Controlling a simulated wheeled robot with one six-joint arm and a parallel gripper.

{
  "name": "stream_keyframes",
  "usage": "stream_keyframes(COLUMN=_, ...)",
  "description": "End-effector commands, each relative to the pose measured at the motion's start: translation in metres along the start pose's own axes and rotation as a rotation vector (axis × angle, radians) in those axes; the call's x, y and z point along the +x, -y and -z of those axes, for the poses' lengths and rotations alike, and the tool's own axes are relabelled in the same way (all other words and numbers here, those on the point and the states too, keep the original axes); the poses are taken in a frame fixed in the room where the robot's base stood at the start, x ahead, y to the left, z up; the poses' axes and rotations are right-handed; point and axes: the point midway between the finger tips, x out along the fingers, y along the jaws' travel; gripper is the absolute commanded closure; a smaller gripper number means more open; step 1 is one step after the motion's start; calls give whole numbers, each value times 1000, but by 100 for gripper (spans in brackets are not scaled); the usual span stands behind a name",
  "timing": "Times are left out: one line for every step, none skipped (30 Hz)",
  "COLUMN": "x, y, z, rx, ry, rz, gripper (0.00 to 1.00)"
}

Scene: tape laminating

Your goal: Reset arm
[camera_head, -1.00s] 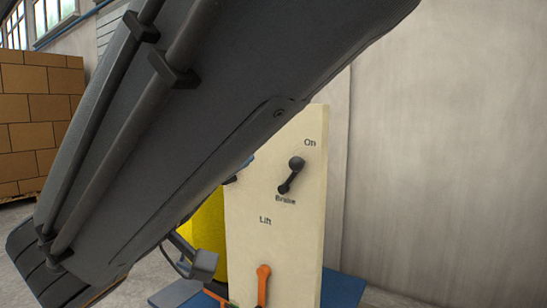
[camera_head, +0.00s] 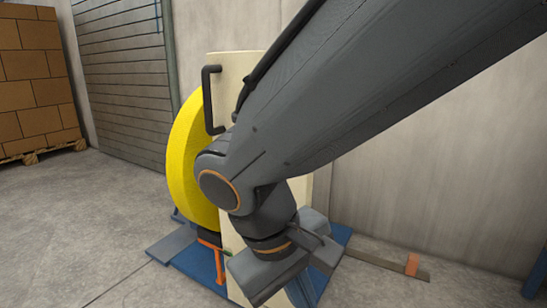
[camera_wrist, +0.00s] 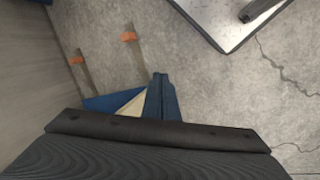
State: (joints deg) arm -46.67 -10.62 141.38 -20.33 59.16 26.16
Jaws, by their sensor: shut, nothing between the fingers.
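My arm crosses the body camera view from the upper right and bends down in front of the cream panel (camera_head: 228,68). My gripper (camera_wrist: 160,77) shows in the wrist view as two dark blue fingers, shut together and empty, pointing at the floor. In the body camera view its wrist end hangs low in front of the machine. A yellow disc (camera_head: 183,160) stands at the panel's left side. A black handle (camera_head: 206,100) is on the panel's upper left. My arm hides most of the panel, including any levers and labels.
The machine stands on a blue base (camera_head: 195,268). A floor bar with an orange block (camera_head: 412,265) extends to its right. Stacked boxes (camera_head: 35,80) on a pallet stand at the far left. The floor at the left is clear; a grey wall (camera_head: 430,190) is behind.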

Motion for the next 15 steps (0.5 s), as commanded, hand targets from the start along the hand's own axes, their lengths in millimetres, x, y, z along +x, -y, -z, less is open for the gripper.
stream_keyframes(x=3, y=10, z=-4, rx=6, ry=0, rz=71, gripper=100)
stream_keyframes(x=3, y=16, z=-5, rx=7, ry=-4, rz=114, gripper=100)
stream_keyframes(x=4, y=24, z=-6, rx=8, ry=-12, rz=164, gripper=100)
stream_keyframes(x=4, y=30, z=-6, rx=10, ry=-18, rz=198, gripper=100)
stream_keyframes(x=4, y=35, z=-6, rx=13, ry=-25, rz=230, gripper=100)
stream_keyframes(x=3, y=40, z=-5, rx=16, ry=-38, rz=269, gripper=100)
stream_keyframes(x=2, y=44, z=-5, rx=20, ry=-47, rz=296, gripper=100)
stream_keyframes(x=1, y=48, z=-4, rx=25, ry=-57, rz=322, gripper=100)
stream_keyframes(x=0, y=53, z=-2, rx=31, ry=-69, rz=355, gripper=100)
stream_keyframes(x=-1, y=56, z=-1, rx=36, ry=-81, rz=378, gripper=100)
stream_keyframes(x=-2, y=58, z=0, rx=41, ry=-92, rz=400, gripper=100)
stream_keyframes(x=-4, y=62, z=3, rx=50, ry=-110, rz=428, gripper=100)
stream_keyframes(x=-6, y=64, z=4, rx=56, ry=-122, rz=448, gripper=100)
stream_keyframes(x=-7, y=66, z=6, rx=63, ry=-135, rz=467, gripper=100)
stream_keyframes(x=-10, y=66, z=7, rx=71, ry=-143, rz=480, gripper=100)
